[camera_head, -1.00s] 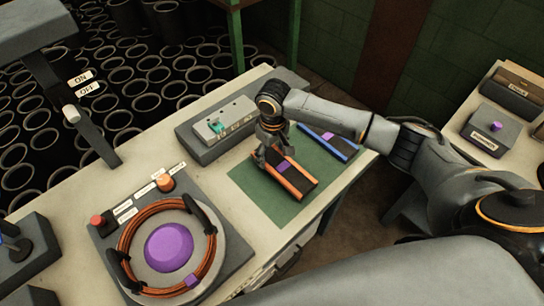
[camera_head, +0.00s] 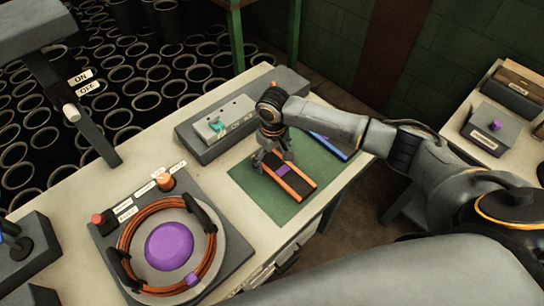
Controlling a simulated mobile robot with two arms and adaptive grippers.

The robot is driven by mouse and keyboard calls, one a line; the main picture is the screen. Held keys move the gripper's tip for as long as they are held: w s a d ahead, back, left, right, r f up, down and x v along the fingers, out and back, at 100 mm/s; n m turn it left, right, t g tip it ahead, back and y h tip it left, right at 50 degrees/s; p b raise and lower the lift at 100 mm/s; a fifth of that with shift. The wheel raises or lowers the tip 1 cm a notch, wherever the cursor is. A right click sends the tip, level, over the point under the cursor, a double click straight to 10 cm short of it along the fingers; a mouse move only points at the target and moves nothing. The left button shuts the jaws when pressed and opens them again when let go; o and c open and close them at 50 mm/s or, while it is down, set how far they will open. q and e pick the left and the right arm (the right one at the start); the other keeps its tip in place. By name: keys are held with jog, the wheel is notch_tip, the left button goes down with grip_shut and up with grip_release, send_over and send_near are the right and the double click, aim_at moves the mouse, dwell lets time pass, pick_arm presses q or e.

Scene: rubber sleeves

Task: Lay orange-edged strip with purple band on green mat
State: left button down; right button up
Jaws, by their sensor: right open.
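The orange-edged strip with a purple band (camera_head: 291,183) lies on the green mat (camera_head: 249,189), dark in the middle with orange along its long edges. My right gripper (camera_head: 268,166) is open at the strip's upper left end, very close to it; whether it touches the strip I cannot tell. A blue-edged strip (camera_head: 331,146) also lies on the mat, partly hidden behind my right arm. My left gripper is not in view.
A grey round fixture (camera_head: 214,231) with a coiled orange cable and purple dome stands at the front left of the table (camera_head: 70,203). A grey box with a teal switch (camera_head: 216,126) stands behind the mat. The mat's front part is bare.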

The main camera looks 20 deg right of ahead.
notch_tip(320, 180, up, 12)
jog(key=b, duration=0.1)
jog(key=shift+s, duration=0.15)
dwell(0.6)
